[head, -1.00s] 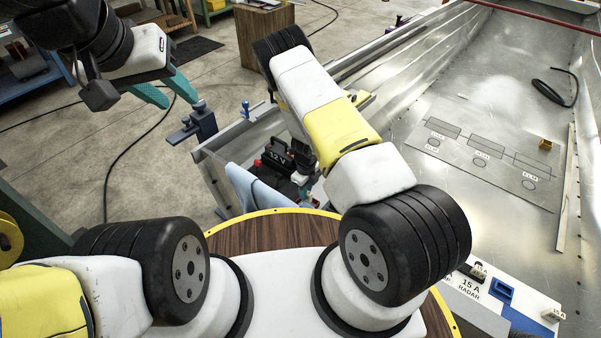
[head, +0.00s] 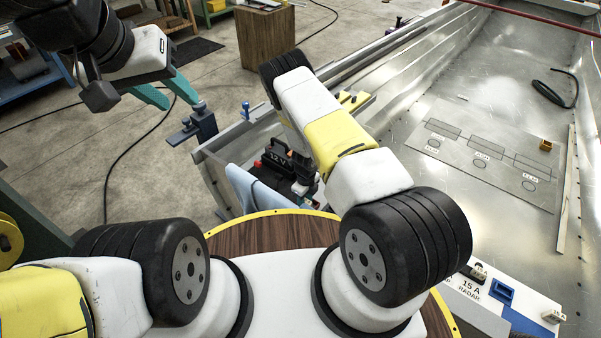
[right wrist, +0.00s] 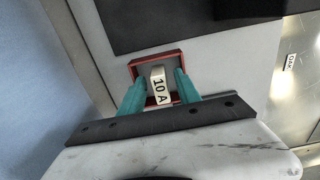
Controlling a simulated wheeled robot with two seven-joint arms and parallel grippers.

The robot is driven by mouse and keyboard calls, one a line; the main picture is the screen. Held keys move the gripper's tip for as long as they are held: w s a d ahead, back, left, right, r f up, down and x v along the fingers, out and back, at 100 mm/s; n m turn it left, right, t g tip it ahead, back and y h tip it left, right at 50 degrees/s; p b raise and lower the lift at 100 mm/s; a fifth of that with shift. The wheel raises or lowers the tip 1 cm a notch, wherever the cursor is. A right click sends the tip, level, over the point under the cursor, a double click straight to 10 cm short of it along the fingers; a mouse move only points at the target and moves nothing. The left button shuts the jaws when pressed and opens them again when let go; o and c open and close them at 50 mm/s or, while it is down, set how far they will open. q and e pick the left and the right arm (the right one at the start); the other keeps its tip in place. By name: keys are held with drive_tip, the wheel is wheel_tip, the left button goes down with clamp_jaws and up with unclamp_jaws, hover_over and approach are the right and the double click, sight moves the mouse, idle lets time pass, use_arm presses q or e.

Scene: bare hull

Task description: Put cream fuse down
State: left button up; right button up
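The cream fuse (right wrist: 158,86), marked 10 A, shows in the right wrist view, slightly tilted inside a small red-rimmed holder (right wrist: 156,57). My right gripper (right wrist: 161,80) has its teal fingers apart, one on each side of the fuse, with a narrow gap showing beside it. Whether the fuse rests on the holder's floor cannot be told. My left gripper (head: 172,96) is open and empty at the upper left, above the floor.
A black 12 V battery (head: 284,165) stands beside my right arm, near a light blue panel (head: 252,190). The metal hull (head: 480,100) at right holds a marked plate (head: 485,155) and a black cable (head: 550,92). A 15 A radar panel (head: 490,290) lies at lower right.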

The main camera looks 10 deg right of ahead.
drive_tip(key=shift+r, duration=0.1)
drive_tip(key=s+a+r+n+t+y, duration=0.15)
drive_tip(key=r+n, duration=0.45)
drive_tip(key=r, duration=1.7)
drive_tip(key=s+a+r+n+t+y, duration=0.2)
drive_tip(key=r+n, duration=0.5)
drive_tip(key=r, duration=1.7)
drive_tip(key=s+d+r+n+t, duration=0.1)
drive_tip(key=s+d+r+n, duration=0.2)
drive_tip(key=s+r+n, duration=0.4)
drive_tip(key=s+d+r+n+t+h, duration=0.1)
drive_tip(key=s+d+r+n, duration=0.2)
drive_tip(key=s+r+n, duration=0.4)
drive_tip(key=s+r, duration=0.2)
drive_tip(key=s, duration=0.4)
drive_tip(key=shift+d+r+n+t, duration=0.2)
drive_tip(key=shift+d+n+t, duration=0.1)
drive_tip(key=shift+d+t, duration=0.1)
